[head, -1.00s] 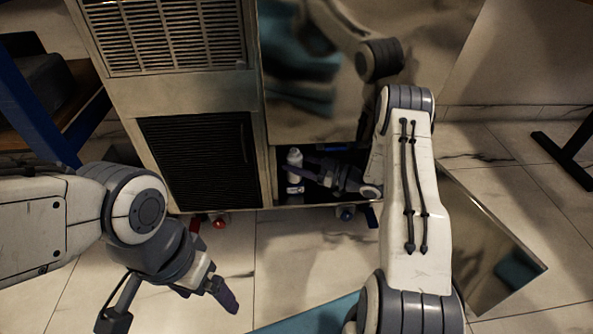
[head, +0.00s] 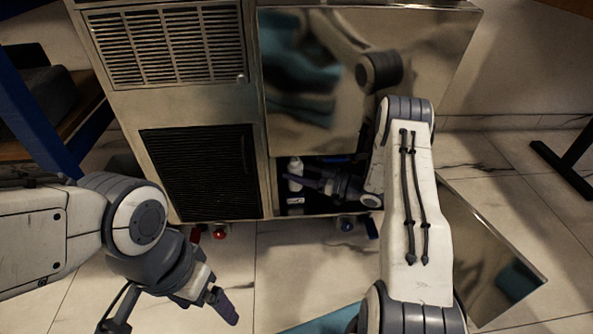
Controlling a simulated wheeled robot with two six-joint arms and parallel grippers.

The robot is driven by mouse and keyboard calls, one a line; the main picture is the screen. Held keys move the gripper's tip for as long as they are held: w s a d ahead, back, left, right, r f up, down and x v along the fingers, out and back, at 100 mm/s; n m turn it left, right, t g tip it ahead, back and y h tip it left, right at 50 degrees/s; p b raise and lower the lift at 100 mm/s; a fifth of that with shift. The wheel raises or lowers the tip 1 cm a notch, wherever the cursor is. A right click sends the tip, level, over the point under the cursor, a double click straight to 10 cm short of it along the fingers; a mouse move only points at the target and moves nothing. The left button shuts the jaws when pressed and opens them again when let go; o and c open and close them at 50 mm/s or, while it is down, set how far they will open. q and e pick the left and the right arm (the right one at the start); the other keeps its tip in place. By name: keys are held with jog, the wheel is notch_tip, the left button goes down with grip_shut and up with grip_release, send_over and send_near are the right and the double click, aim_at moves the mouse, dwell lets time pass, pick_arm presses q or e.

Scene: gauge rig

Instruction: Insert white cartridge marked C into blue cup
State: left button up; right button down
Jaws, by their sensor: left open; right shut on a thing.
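A white cylindrical object (head: 295,168), which looks like the white cartridge, stands upright in the low, dark opening of the metal cabinet. My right gripper (head: 302,181) reaches into this opening from the right and is shut on it, its dark fingers crossing the middle. A white lower piece (head: 295,201) shows below the fingers; I cannot tell if it is the same body. No letter is readable. My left gripper (head: 204,301) is open and empty, above the floor in front of the cabinet. I cannot make out a blue cup; only a small blue patch (head: 336,159) shows inside the opening.
The cabinet has a vent grille (head: 165,45), a dark mesh panel (head: 200,172) and a shiny metal panel (head: 310,80) over the opening. The tiled floor in front is mostly clear.

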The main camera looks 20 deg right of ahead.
jog(key=shift+p, duration=0.65)
dwell(1.3)
jog(key=shift+f+b, duration=1)
jog(key=shift+f, duration=0.45)
jog(key=shift+r, duration=0.1)
jog(key=shift+r+p, duration=1.1)
jog(key=shift+p, duration=0.05)
jog(key=shift+p, duration=0.5)
dwell(1.1)
jog(key=shift+f+b, duration=0.8)
jog(key=shift+f, duration=0.35)
jog(key=shift+c, duration=0.4)
grip_release()
